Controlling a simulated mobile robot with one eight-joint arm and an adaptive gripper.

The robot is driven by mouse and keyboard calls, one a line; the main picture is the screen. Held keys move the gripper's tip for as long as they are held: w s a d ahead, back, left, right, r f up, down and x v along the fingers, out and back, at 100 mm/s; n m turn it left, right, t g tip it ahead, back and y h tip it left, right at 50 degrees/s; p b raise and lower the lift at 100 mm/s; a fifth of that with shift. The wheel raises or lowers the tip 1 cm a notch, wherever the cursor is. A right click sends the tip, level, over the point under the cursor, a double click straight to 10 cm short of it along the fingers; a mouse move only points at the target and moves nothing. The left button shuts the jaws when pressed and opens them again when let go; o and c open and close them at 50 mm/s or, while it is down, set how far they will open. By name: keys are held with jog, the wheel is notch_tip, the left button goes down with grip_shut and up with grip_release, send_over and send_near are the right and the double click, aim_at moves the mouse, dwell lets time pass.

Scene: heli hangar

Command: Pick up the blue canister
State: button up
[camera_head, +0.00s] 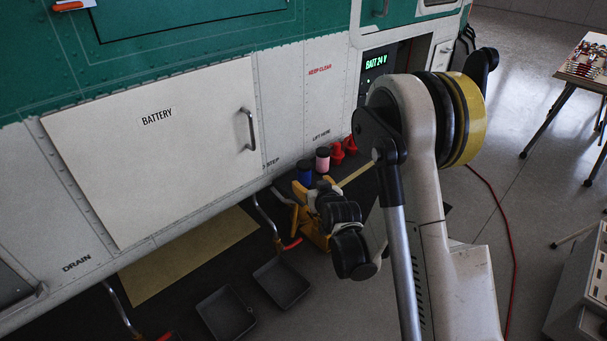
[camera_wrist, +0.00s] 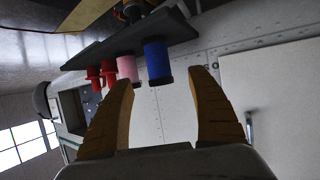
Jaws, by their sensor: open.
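The blue canister (camera_head: 305,172) stands on a dark ledge along the lower side of the helicopter in the head view. It also shows in the wrist view (camera_wrist: 157,62), where the picture is turned upside down. My gripper (camera_wrist: 162,78) is open and empty, with two amber fingers. The canister shows between the fingertips, beyond them, and does not look gripped. In the head view my arm partly hides the gripper, and its orange fingers show close to the canister. I cannot tell the exact gap.
A pink canister (camera_head: 322,160) stands beside the blue one, with red items (camera_head: 337,154) further right. The white battery panel (camera_head: 155,150) has a handle. Dark trays (camera_head: 226,312) lie on the floor below. A table (camera_head: 588,70) stands at the far right.

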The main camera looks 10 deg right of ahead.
aim_at(306, 175)
jog(key=p+x, duration=0.1)
jog(key=x, duration=0.4)
jog(key=shift+w, duration=0.15)
jog(key=b+x, duration=0.2)
jog(key=x, duration=0.2)
jog(key=shift+w+d, duration=0.15)
jog(key=shift+w, duration=0.45)
jog(key=c, duration=1.3)
